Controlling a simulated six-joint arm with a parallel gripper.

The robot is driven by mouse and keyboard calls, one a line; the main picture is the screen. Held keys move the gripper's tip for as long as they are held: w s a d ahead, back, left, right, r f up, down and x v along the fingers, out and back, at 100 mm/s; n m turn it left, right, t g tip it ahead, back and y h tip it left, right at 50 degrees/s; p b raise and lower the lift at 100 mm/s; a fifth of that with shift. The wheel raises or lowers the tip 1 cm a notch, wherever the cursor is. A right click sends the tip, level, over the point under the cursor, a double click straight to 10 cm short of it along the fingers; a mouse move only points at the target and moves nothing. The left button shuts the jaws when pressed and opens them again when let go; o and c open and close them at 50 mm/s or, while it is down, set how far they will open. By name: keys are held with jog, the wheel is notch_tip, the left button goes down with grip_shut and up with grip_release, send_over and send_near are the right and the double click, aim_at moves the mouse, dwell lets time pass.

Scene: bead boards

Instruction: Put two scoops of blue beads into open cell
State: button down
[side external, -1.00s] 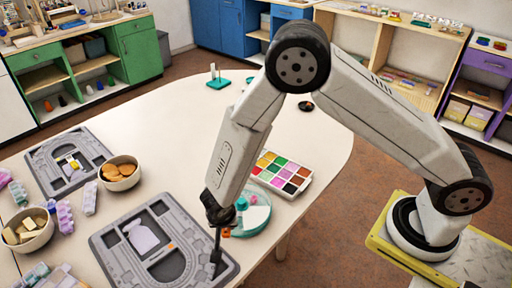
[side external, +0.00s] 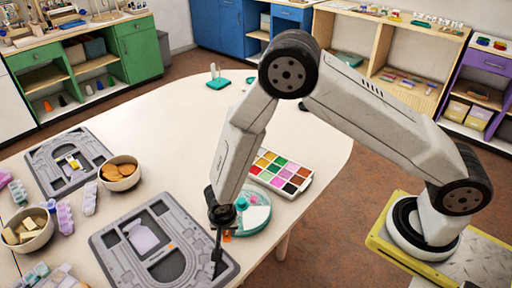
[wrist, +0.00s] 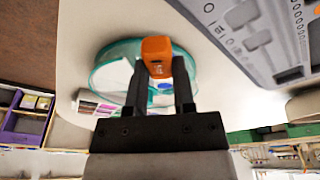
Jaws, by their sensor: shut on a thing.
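My gripper (wrist: 158,85) is shut on an orange block-like piece (wrist: 157,50), which sits between its two dark fingers in the wrist view. In the side view the orange piece (side external: 227,236) shows beside the gripper (side external: 217,240), at the right edge of a grey bead board (side external: 105,246). The board has an arch-shaped track, a pale lilac shape and dark recesses; I cannot tell which one is the open cell. A teal-rimmed round dish (side external: 268,212) stands just right of the board. It shows behind the fingers in the wrist view, with a small blue patch (wrist: 165,86). Single beads are too small to tell.
A white box of coloured compartments (side external: 300,188) lies behind the dish. A second grey board (side external: 42,182), a bowl of orange-brown pieces (side external: 120,184), a bowl of pale pieces (side external: 42,238) and lilac pieces (side external: 65,218) stand left. The table's middle is clear.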

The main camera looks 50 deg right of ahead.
jog(key=shift+f, duration=0.2)
jog(key=shift+w+d+r+g, duration=0.1)
jog(key=shift+d+g, duration=0.05)
jog(key=shift+g, duration=0.15)
jog(key=shift+w+d+r+g+y, duration=0.25)
jog(key=shift+r+g+y, duration=0.35)
jog(key=shift+y, duration=0.3)
jog(key=shift+w+d+r+g+y, duration=0.2)
jog(key=shift+r+g+y, duration=0.15)
jog(key=shift+g+y, duration=0.1)
jog(key=shift+w+d+r+g+y, duration=0.15)
jog(key=shift+r+g+y, duration=0.2)
jog(key=shift+y, duration=0.1)
jog(key=shift+w+d+r+g+y, duration=0.45)
jog(key=shift+w+d+g+y, duration=0.15)
jog(key=shift+g+y, duration=0.4)
jog(key=shift+w+d+r+g+y, duration=0.4)
jog(key=shift+w+d+g+y, duration=0.15)
jog(key=shift+g+y, duration=0.4)
jog(key=shift+r, duration=0.1)
jog(key=shift+r, duration=2.55)
jog(key=shift+f, duration=2.65)
